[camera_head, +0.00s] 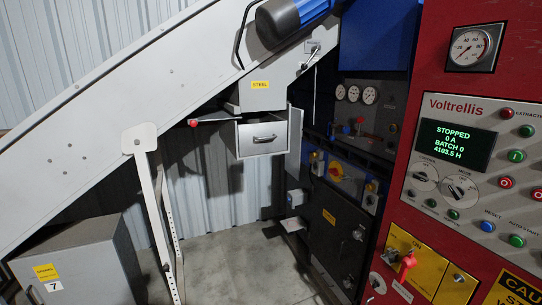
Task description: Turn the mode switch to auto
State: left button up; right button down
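The control panel (478,113) is on the red cabinet at the right. It carries two rotary switches side by side below the display: a left one (424,178) and a right one (462,190). Their labels are too small to read surely, so I cannot tell which is the mode switch. The right one's dark handle lies tilted across its round plate; its setting is not legible. The display (456,144) reads STOPPED, 0 A, BATCH 0, 4103.5 H. Neither of my grippers is in view.
Several push buttons, including a green one (516,156) and a blue one (488,226), surround the switches. A yellow plate (428,262) with a red key-like part sits below. A grey conveyor (90,120) slopes across the left. The floor (225,265) in the middle is clear.

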aim_at(458, 192)
jog(key=z, duration=1.55)
